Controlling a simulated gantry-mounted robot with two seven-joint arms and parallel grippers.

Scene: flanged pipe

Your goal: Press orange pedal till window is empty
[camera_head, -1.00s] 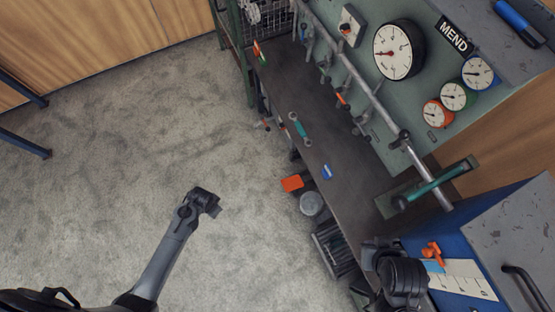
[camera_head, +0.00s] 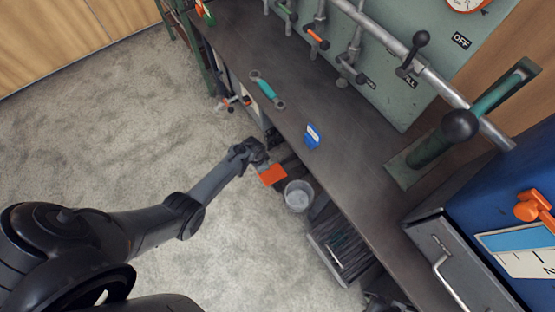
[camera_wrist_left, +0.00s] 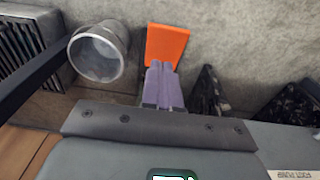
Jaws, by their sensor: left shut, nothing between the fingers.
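The orange pedal (camera_head: 272,175) is a flat plate low beside the bench's front edge. My left gripper (camera_head: 262,161) is at the pedal's edge nearest my arm, its fingers shut and empty. In the left wrist view the purple-grey fingertips (camera_wrist_left: 162,68) overlap the lower edge of the orange pedal (camera_wrist_left: 167,43). I cannot tell if they touch it. A blue and white marked panel (camera_head: 515,245), perhaps the window, is on the blue cabinet at right; the picture's edge cuts it off. My right gripper is not in view.
A metal bucket (camera_head: 299,196) stands close beside the pedal, also in the left wrist view (camera_wrist_left: 98,52). A slatted crate (camera_head: 338,246) is beyond it. The dark bench (camera_head: 345,180) carries a spanner (camera_head: 267,90) and a small blue item (camera_head: 312,136). Carpet to the left is clear.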

